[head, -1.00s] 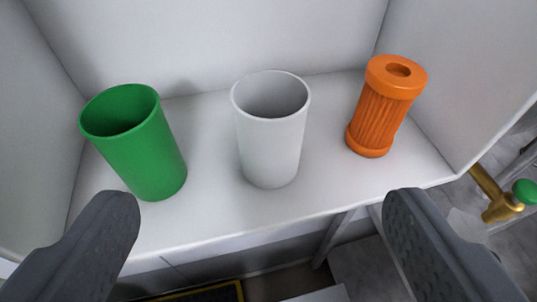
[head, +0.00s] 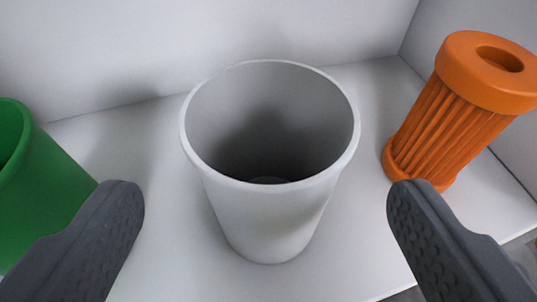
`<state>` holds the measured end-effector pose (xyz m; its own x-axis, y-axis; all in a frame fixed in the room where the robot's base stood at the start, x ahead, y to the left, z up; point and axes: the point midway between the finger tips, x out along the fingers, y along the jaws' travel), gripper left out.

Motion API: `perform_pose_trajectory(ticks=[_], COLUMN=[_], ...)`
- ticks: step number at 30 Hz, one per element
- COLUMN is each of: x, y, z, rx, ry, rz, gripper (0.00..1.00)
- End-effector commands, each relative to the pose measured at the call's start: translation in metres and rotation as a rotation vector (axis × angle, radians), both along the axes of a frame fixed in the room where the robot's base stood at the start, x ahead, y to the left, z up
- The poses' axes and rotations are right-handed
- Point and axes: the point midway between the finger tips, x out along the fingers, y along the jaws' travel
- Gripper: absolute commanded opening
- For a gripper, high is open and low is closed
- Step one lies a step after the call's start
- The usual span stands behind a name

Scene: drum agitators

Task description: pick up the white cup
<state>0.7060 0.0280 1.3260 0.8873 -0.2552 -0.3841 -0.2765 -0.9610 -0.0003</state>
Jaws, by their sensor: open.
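The white cup (head: 265,215) stands upright on a white shelf, in the middle of the head view, with its open mouth towards me. It looks empty inside. My gripper (head: 265,205) is open, with one dark grey finger at the lower left and the other at the lower right. The cup appears between the two fingers in the picture, with a gap on each side. I see no contact between the fingers and the cup.
A green cup (head: 38,195) stands at the left, partly behind my left finger and cut by the picture edge. An orange ribbed cylinder (head: 455,115) stands at the right, close beyond my right finger. White walls close the shelf (head: 150,255) at the back and right.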

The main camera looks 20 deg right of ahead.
Motion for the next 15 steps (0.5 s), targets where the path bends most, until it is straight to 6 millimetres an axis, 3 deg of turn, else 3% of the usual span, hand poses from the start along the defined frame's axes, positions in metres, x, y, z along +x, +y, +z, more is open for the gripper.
perform_pose_trajectory(ticks=[15], x=[0.043], y=[-0.015], z=[-0.017], rx=[0.0], ry=[0.001], rz=[-0.002], gripper=[0.8])
